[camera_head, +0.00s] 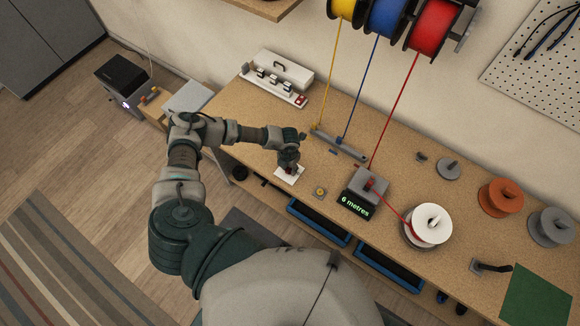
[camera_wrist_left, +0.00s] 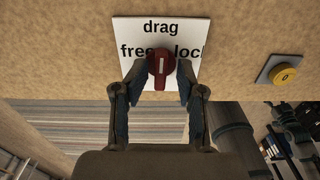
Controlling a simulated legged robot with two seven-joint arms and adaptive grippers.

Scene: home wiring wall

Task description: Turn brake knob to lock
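The brake knob (camera_wrist_left: 160,68) is red with a small white mark and sits on a white plate (camera_wrist_left: 180,30) in the left wrist view. The plate reads "drag" at the top, "free" at left and part of "lock" at right. The knob's bar stands roughly upright in the picture, in line with "drag". My left gripper (camera_wrist_left: 160,82) is open, with one finger on each side of the knob; I cannot tell whether they touch it. In the head view my left gripper (camera_head: 288,164) points down over the white plate (camera_head: 283,177).
A yellow button (camera_head: 320,192) lies right of the plate, then a display box (camera_head: 358,200) reading "6 metres". A red wire runs through it to a white spool (camera_head: 428,226). The bench's front edge is close to the plate.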

